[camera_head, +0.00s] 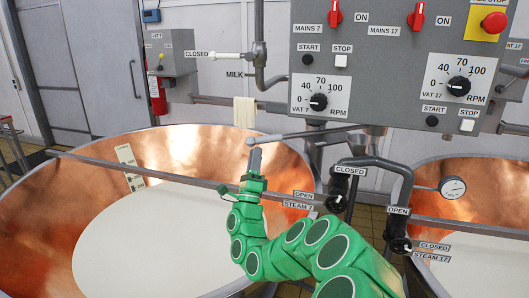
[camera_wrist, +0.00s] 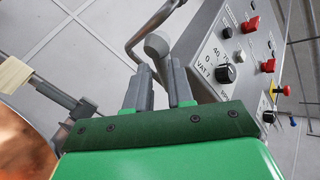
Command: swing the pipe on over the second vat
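A thin grey swing pipe (camera_head: 310,134) runs left from under the control box and ends in a round knob above the first vat's back rim. The first vat (camera_head: 290,165), at left, is copper and holds white liquid. The second vat (camera_head: 480,180), at right, also holds white liquid; the picture edge cuts it off. My gripper (camera_head: 255,158) is just below the pipe's knobbed end. In the wrist view, a grey pipe (camera_wrist: 145,28) and knob (camera_wrist: 157,45) show just beyond my two parted fingers (camera_wrist: 160,82). I cannot tell whether they touch the knob.
The grey control box (camera_head: 390,70) hangs above the pipe. A milk pipe (camera_head: 260,65) with a closed valve is behind it. Dark steam pipes (camera_head: 375,162) with valves stand between the vats. A cream cloth (camera_head: 245,112) hangs behind the first vat. A bar (camera_head: 140,172) crosses that vat.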

